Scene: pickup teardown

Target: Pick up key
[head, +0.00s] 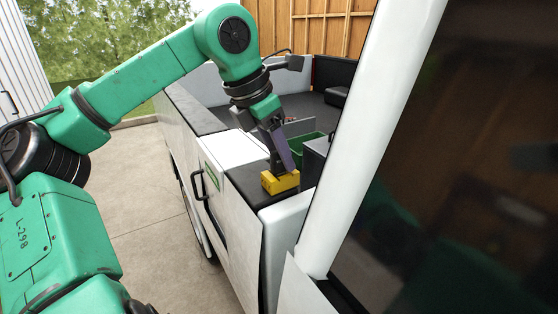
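My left gripper (283,160) reaches down over the black top of the truck's side wall, near the cab. A yellow block-like piece (280,182) is at its lower end, just above or touching the black top. I cannot tell if this piece is part of the gripper or a separate thing, nor whether the fingers are open or shut. I cannot make out a key anywhere; it may be hidden or too small. My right gripper is out of view.
The white pickup's side (236,235) has a black handle (197,184). A green bin (305,143) and a grey box (314,160) are beside the gripper. The white pillar (372,130) and dark window (470,170) block the right. Concrete ground (150,215) is clear at left.

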